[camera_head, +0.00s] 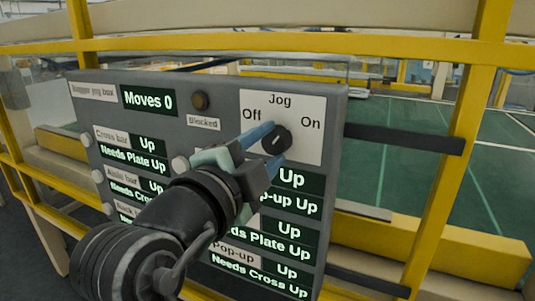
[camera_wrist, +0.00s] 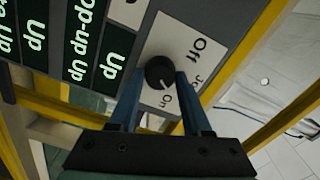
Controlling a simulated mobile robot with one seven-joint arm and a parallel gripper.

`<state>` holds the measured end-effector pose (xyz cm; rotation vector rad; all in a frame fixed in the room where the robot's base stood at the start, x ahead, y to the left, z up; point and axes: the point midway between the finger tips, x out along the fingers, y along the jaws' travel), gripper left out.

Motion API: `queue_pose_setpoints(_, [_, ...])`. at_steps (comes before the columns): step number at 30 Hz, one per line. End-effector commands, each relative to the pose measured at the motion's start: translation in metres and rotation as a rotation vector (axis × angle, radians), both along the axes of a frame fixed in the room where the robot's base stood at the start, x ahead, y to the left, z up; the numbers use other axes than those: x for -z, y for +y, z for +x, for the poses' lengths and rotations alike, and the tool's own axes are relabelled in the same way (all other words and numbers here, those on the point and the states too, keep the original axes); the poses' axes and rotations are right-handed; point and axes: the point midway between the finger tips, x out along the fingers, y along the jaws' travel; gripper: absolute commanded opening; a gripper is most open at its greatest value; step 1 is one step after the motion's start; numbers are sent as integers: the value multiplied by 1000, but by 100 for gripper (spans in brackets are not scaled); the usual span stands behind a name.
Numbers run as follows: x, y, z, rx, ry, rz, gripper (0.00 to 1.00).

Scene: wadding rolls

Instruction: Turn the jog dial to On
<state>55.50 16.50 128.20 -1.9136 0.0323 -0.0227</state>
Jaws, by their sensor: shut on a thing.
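The jog dial (camera_head: 279,140) is a round black knob on a white plate (camera_head: 309,143) at the upper right of the grey panel. "Off" is printed to its left and "On" to its right. My gripper (camera_head: 275,141) reaches the panel from the lower left, its two blue fingers shut on the dial, one on each side. In the wrist view, the dial (camera_wrist: 158,72) sits between the fingertips. A small light mark on its rim side points toward the "On" lettering there. The fingers hide part of the dial's sides.
The panel (camera_head: 219,90) carries a "Moves 0" display (camera_head: 149,100), a brown round lamp (camera_head: 200,101) by a "Blocked" label, and several pale buttons with green displays. Yellow rails (camera_head: 400,46) frame it. My arm covers its lower middle.

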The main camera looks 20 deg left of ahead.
Motion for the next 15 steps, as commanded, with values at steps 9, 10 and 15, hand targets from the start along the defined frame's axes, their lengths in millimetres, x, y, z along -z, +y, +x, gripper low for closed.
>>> queue_pose_setpoints(9, [0, 0, 0, 0, 1, 12, 0])
queue_pose_setpoints(10, [0, 0, 0, 0, 1, 12, 0])
queue_pose_setpoints(15, [0, 0, 0, 0, 1, 11, 61])
